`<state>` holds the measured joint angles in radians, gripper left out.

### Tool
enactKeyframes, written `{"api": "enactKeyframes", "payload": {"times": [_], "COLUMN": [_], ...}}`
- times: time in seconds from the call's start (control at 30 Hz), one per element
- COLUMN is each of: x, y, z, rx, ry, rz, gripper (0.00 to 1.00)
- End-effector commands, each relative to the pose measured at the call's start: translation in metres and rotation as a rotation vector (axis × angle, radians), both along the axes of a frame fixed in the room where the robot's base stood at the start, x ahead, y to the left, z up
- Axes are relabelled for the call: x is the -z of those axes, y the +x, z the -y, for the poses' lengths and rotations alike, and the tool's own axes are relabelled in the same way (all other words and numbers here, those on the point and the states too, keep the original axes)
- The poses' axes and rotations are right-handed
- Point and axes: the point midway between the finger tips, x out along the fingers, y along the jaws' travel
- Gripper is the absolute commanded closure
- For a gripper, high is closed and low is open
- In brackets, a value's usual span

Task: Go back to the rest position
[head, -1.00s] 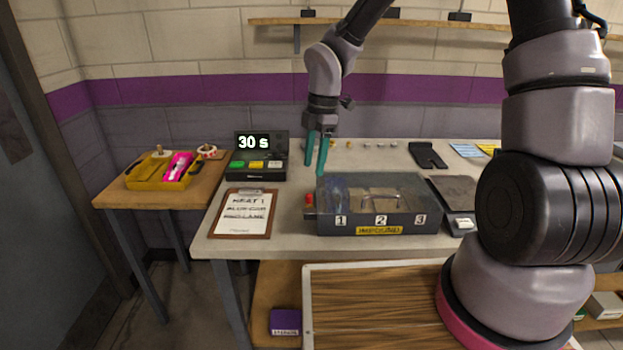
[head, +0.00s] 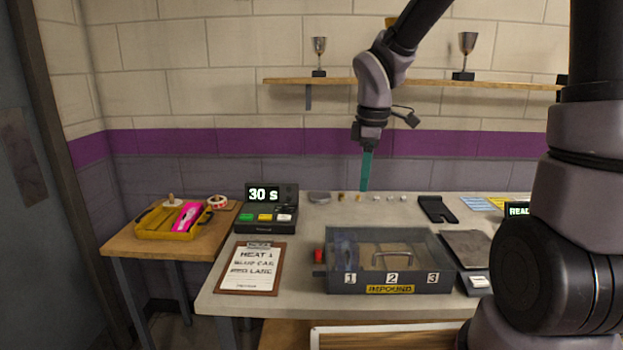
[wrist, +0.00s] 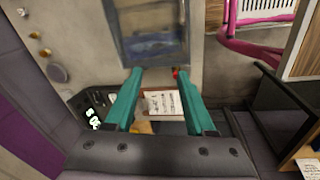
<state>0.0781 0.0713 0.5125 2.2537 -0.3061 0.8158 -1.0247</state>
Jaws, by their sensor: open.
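My gripper (head: 366,171) hangs in the air above the back of the table, pointing down, with its teal fingers in line in the head view. In the wrist view my gripper (wrist: 160,90) has its two teal fingers well apart and nothing between them. Below and in front of it in the head view stands the impound box (head: 390,289), with a clear lid and compartments marked 1, 2 and 3. My gripper touches nothing.
The timer (head: 268,208) reads 30 s. A clipboard (head: 249,268) lies left of the box. A yellow tray (head: 160,232) with a pink item stands on the wooden side table. A shelf (head: 420,84) with trophies is on the wall behind my arm. Small pegs line the table's back.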

Motion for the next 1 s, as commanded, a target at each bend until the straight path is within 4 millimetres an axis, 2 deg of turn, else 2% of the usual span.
{"api": "enactKeyframes", "payload": {"times": [0.03, 0.2, 0.4, 0.5, 0.7, 1.0], "x": [-0.018, -0.068, -0.119, -0.137, -0.157, -0.161], "y": [-0.005, -0.029, -0.069, -0.090, -0.119, -0.126], "z": [0.014, 0.054, 0.091, 0.104, 0.119, 0.122], "rx": [0.119, 0.552, 1.035, 1.239, 1.496, 1.564], "ry": [0.009, 0.104, 0.324, 0.457, 0.665, 0.723], "rz": [0.037, 0.137, 0.220, 0.230, 0.211, 0.193], "gripper": [0.45, 0.45, 0.45, 0.45, 0.45, 0.45]}}
